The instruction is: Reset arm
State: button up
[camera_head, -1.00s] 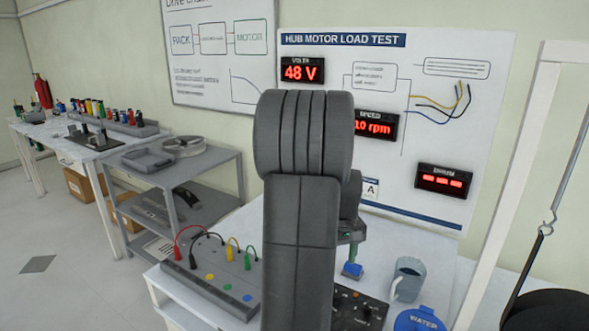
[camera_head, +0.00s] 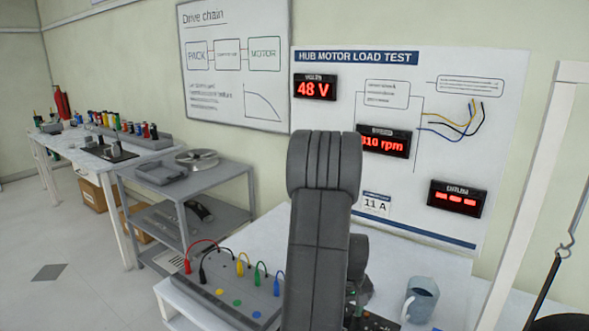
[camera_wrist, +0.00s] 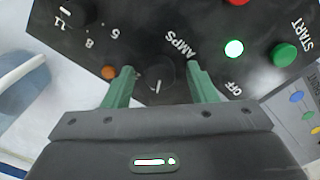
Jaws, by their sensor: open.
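My gripper (camera_wrist: 161,84) is open in the wrist view, with its two green fingers apart. A dark round knob (camera_wrist: 160,73) with a pale mark lies between the fingers in the picture, beside the word AMPS on a black control panel (camera_wrist: 203,18). Neither finger appears to press on the knob; the exact gap cannot be told. In the head view my arm (camera_head: 322,230) stands bent in the middle and hides most of the gripper and of the panel (camera_head: 378,322).
A grey mug (camera_head: 420,300) stands right of the panel. A grey terminal box (camera_head: 235,291) with coloured leads lies left of my arm. A white post (camera_head: 530,200) and a hanging hook (camera_head: 565,250) are at the right. A shelf cart (camera_head: 205,180) stands at the left.

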jog(key=shift+r, duration=0.15)
notch_tip(320, 180, up, 13)
notch_tip(320, 180, down, 14)
jog(key=shift+r, duration=0.25)
jog(key=shift+r+m, duration=0.15)
jog(key=shift+m, duration=0.15)
jog(key=m+p, duration=0.3)
jog(key=m, duration=0.2)
jog(key=shift+r, duration=0.1)
jog(key=m+p, duration=0.5)
jog(key=m, duration=0.1)
notch_tip(320, 180, up, 5)
jog(key=shift+r+b, duration=0.2)
jog(key=shift+b, duration=0.6)
jog(key=shift+r, duration=0.7)
